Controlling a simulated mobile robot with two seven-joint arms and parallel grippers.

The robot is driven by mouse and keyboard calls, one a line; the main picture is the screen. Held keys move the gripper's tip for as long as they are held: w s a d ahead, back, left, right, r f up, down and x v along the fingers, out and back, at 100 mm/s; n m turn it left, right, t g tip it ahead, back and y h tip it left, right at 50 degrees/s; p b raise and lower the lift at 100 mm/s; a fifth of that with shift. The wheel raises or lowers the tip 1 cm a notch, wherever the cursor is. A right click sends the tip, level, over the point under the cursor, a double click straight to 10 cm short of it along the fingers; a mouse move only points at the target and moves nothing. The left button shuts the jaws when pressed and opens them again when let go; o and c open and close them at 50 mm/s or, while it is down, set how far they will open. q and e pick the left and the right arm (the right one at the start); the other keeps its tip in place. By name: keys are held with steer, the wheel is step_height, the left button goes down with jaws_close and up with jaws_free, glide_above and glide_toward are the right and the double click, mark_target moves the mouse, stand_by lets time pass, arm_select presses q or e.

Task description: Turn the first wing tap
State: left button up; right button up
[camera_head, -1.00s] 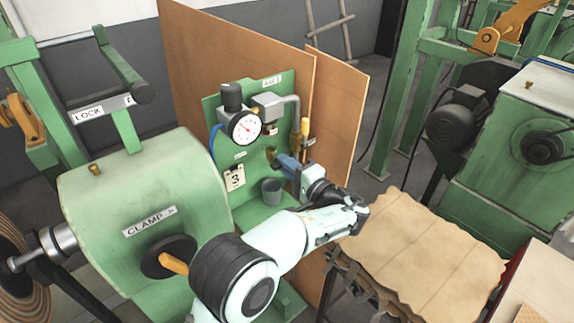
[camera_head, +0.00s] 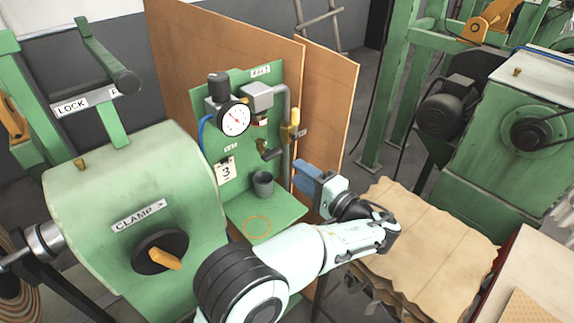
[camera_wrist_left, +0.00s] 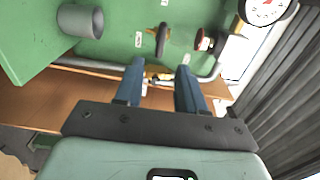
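A green panel (camera_head: 215,163) carries the fittings. A tap with a yellow handle (camera_head: 295,117) sits on the grey pipe at its right side. A lower brass tap with a dark handle (camera_head: 269,151) is left of the pipe. I cannot tell which one is called first. My left gripper (camera_head: 304,172) is right of the lower tap, in front of the panel's right edge. In the left wrist view its blue fingers (camera_wrist_left: 160,70) are apart, with pipe and a small yellow part behind the gap. I see nothing held. My right gripper is out of view.
A grey cup (camera_head: 263,184) stands on the green shelf, behind an orange ring mark (camera_head: 257,228). A pressure gauge (camera_head: 234,119) is higher on the panel. The clamp machine (camera_head: 130,190) is at left, a brown sheet-covered table (camera_head: 425,225) at right.

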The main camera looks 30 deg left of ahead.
arm_select(q)
steer(key=shift+v, duration=2.3)
